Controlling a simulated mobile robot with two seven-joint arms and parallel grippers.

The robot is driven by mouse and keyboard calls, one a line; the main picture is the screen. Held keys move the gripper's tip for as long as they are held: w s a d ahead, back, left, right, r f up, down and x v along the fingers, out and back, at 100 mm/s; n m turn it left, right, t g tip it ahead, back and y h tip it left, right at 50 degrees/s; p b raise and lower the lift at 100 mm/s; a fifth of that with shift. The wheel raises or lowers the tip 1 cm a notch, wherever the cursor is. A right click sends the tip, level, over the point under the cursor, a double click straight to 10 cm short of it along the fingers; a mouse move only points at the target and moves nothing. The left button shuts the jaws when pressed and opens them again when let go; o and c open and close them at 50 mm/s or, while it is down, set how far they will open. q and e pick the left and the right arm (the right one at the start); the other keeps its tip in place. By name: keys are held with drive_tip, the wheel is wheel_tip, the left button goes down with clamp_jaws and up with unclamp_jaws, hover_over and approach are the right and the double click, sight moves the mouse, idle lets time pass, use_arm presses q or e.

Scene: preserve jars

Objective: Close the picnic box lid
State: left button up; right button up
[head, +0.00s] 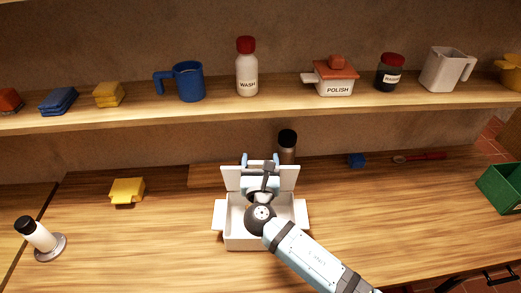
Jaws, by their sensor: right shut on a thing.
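The white picnic box (240,240) stands on the wooden counter in the middle of the head view. Its lid (231,178) is open and stands about upright at the back of the box. My right gripper (261,168) reaches in over the box from the lower right and is shut on the lid. The gripper and wrist hide the middle of the lid and much of the box's inside. My left gripper is not in view.
A brown bottle with a black cap (287,146) stands just behind the lid. A yellow block-like item (127,191) and a white bottle on a round base (38,238) are at left. A green crate (500,188) is at right. The counter beside the box is clear.

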drive_tip(key=shift+o, duration=0.2)
drive_tip(key=shift+s+f, duration=0.5)
drive_tip(key=shift+f, duration=0.25)
drive_tip(key=shift+s+f, duration=0.1)
drive_tip(key=shift+f, duration=0.2)
drive_tip(key=shift+s+a+f, duration=0.1)
drive_tip(key=shift+s+f, duration=0.3)
drive_tip(key=shift+s, duration=0.25)
drive_tip(key=shift+s+f, duration=0.35)
drive_tip(key=shift+s, duration=0.3)
drive_tip(key=o, duration=1.3)
drive_tip(key=shift+r, duration=0.1)
drive_tip(key=shift+w+r, duration=0.1)
